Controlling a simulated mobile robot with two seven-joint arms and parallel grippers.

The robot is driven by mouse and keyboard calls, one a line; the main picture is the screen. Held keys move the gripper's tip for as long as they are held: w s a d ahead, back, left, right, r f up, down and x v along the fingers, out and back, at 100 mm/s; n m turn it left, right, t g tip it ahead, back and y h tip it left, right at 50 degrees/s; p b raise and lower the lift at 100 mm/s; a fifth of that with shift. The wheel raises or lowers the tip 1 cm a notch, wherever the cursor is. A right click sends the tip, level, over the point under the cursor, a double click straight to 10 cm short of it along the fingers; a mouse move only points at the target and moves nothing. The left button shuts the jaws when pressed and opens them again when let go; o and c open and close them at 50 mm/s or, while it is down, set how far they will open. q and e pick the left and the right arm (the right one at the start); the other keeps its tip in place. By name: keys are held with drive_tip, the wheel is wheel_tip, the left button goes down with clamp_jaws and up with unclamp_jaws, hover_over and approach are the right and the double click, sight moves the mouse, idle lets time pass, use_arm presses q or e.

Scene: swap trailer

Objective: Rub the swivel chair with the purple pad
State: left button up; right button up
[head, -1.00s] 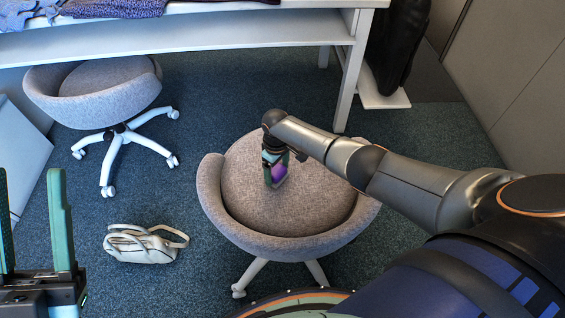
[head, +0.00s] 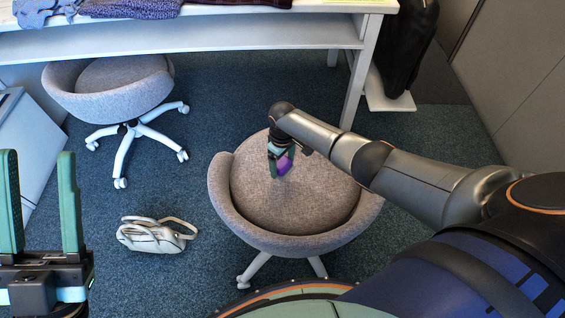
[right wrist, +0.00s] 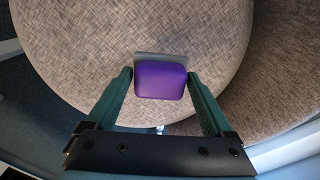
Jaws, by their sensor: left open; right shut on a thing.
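The near grey swivel chair (head: 310,205) stands in the middle of the head view, its round seat facing up. My right gripper (head: 281,172) is over the seat and shut on the purple pad (head: 285,165). In the right wrist view the purple pad (right wrist: 160,80) sits between the two green fingers, with a grey layer along its far edge. The seat fabric (right wrist: 90,40) fills the background there. I cannot tell whether the pad touches the seat. My left gripper (head: 42,205) is open and empty at the left edge, away from the chair.
A second grey swivel chair (head: 110,90) stands at the back left, under a white table (head: 200,42) with folded cloths on it. A white handbag (head: 155,236) lies on the blue carpet left of the near chair. A black bag (head: 402,50) stands at the back right.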

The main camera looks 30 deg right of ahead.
use_arm(q)
drive_tip(key=shift+r, duration=0.5)
use_arm(e)
drive_tip(key=shift+r, duration=0.45)
wheel_tip(320, 180, up, 3)
drive_tip(key=p, duration=0.3)
drive_tip(key=shift+r, duration=0.1)
use_arm(q)
wheel_tip(320, 180, up, 3)
